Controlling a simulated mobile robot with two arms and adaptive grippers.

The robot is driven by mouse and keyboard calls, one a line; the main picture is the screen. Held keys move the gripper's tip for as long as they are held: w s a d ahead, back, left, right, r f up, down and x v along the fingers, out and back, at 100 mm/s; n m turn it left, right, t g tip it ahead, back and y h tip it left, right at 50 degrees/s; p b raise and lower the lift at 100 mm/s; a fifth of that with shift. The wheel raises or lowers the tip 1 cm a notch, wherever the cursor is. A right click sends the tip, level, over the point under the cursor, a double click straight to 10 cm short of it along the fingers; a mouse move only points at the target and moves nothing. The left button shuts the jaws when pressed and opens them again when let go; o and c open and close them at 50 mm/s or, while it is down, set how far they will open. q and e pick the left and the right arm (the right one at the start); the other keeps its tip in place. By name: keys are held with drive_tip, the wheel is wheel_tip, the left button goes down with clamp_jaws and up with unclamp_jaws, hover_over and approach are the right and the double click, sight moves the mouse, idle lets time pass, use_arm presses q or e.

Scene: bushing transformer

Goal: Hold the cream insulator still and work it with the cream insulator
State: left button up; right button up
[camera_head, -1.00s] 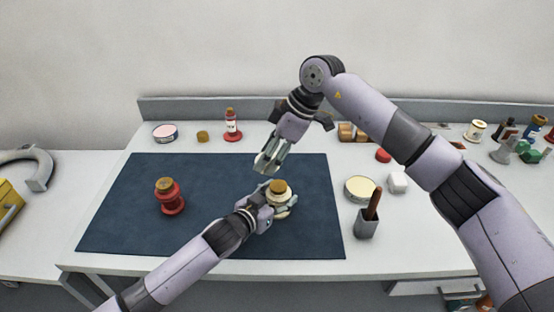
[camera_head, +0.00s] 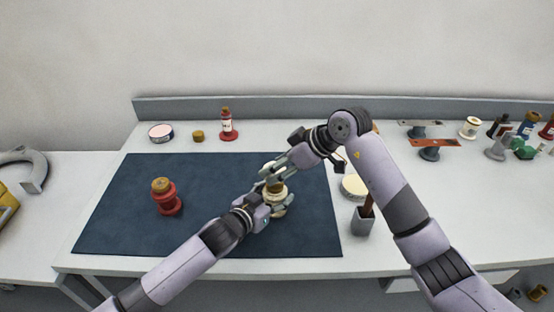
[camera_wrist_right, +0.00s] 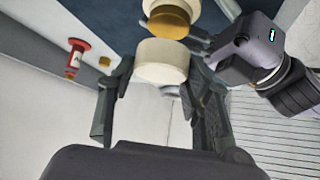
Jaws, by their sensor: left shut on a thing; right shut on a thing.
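A cream insulator with a brass-coloured top (camera_head: 279,210) stands upright near the right side of the blue mat. My left gripper (camera_head: 276,204) is shut on its body from the left. In the right wrist view its brass top (camera_wrist_right: 169,23) and cream rim show clearly. My right gripper (camera_head: 274,173) is just above that top, fingers pointing left. In the right wrist view it (camera_wrist_right: 160,85) is shut on a second, short cylindrical cream insulator (camera_wrist_right: 161,61), close to the brass top. I cannot tell whether the two touch. The second insulator is mostly hidden in the head view.
A red insulator with a brass top (camera_head: 166,199) stands on the mat's left (camera_head: 110,215). A round tin (camera_head: 354,187) and a grey pot with a brown handle (camera_head: 363,221) stand right of the mat, partly behind my right arm. A red bottle (camera_head: 227,124) stands at the back.

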sight(278, 185)
drive_tip(key=shift+f, duration=1.9)
drive_tip(key=shift+f, duration=0.25)
drive_tip(key=o, duration=0.9)
drive_tip(key=v, duration=1.2)
drive_tip(key=shift+s, duration=0.1)
use_arm(q)
drive_tip(key=o, duration=1.6)
drive_tip(key=shift+c, duration=0.2)
